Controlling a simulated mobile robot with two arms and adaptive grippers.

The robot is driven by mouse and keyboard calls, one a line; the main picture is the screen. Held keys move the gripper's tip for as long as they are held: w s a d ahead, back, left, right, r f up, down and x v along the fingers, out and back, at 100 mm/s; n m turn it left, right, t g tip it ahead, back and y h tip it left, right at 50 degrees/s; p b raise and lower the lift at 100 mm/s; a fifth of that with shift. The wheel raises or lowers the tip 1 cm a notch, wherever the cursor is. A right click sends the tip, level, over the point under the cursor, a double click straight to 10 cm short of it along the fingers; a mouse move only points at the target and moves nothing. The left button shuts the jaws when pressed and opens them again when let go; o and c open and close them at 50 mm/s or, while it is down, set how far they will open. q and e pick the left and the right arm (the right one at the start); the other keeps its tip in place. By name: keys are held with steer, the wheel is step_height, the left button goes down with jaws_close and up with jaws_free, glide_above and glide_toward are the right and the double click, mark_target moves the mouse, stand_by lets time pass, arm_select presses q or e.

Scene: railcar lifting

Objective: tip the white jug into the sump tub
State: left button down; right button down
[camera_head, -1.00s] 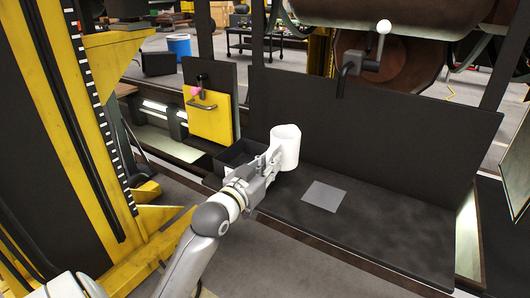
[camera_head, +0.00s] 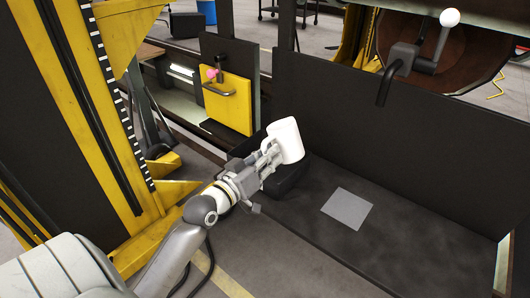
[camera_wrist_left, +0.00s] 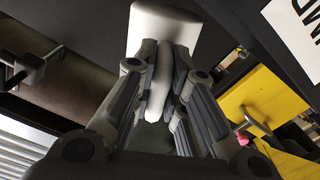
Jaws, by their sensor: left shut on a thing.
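The white jug (camera_head: 287,141) is held in the air by my left gripper (camera_head: 269,158). It leans a little, with its top toward the left in the head view. In the left wrist view the fingers (camera_wrist_left: 158,85) are closed around the jug's pale handle, and the jug's white body (camera_wrist_left: 165,24) lies just beyond them. The dark sump tub (camera_head: 291,181) stands on the black bench below the jug, partly hidden by the jug and gripper. The jug's inside and any contents are not visible. My right gripper is not in view.
A grey square plate (camera_head: 347,208) lies on the black bench (camera_head: 400,245), with bare surface around it. A dark upright panel (camera_head: 400,150) stands behind. A yellow panel with a handle (camera_head: 229,102) is at the back left. A white-knobbed lever (camera_head: 449,18) is at the upper right.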

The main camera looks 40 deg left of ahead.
mark_target(261, 146)
arm_select(q)
steer(key=n, duration=0.2)
steer(key=n+p, duration=0.1)
steer(key=n, duration=0.1)
steer(key=n+p, duration=0.1)
steer(key=n, duration=0.2)
steer(key=shift+d+r, duration=0.35)
steer(key=shift+d, duration=0.05)
steer(key=shift+a+r+n+p, duration=0.1)
steer(key=shift+r+n+p, duration=0.15)
steer(key=shift+n+p, duration=0.45)
steer(key=n+p, duration=0.1)
steer(key=n, duration=0.1)
steer(key=a+r+n+p, duration=0.1)
steer(key=n+p, duration=0.1)
steer(key=r+n+p, duration=0.1)
steer(key=n+p, duration=0.1)
steer(key=shift+w+a+r, duration=0.15)
steer(key=shift+a, duration=0.2)
steer(key=shift+a+r+n+p, duration=0.1)
steer(key=shift+a+n+p, duration=0.05)
steer(key=shift+n+p, duration=0.35)
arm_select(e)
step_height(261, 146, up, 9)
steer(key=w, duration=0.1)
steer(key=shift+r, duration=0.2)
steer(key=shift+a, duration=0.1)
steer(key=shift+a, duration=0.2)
